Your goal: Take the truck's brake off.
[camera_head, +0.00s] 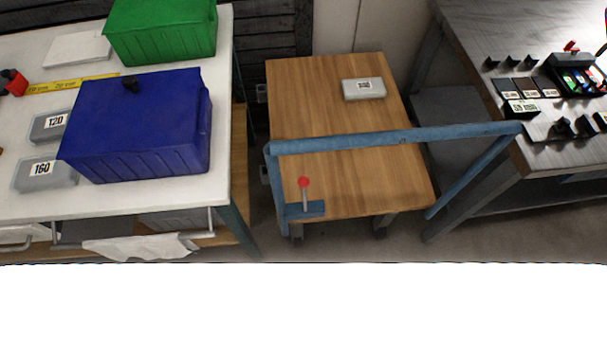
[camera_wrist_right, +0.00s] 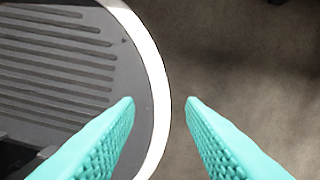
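The truck (camera_head: 330,110) is a cart with a wooden deck and a blue push handle (camera_head: 390,139), standing in the middle of the head view between two benches. The brake lever (camera_head: 305,193) is a short upright rod with a red knob, on a blue plate at the deck's near left corner. My right gripper (camera_wrist_right: 160,105) shows in the right wrist view with two teal fingers apart and nothing between them. It is over the floor and a grey ribbed surface with a white rim. Neither gripper shows in the head view.
A grey labelled box (camera_head: 363,89) lies on the truck's deck. The white bench (camera_head: 215,190) at left holds a blue bin (camera_head: 140,128), a green bin (camera_head: 165,30) and grey boxes. A metal bench (camera_head: 455,30) with small parts stands at right. Bare floor (camera_head: 340,240) lies before the truck.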

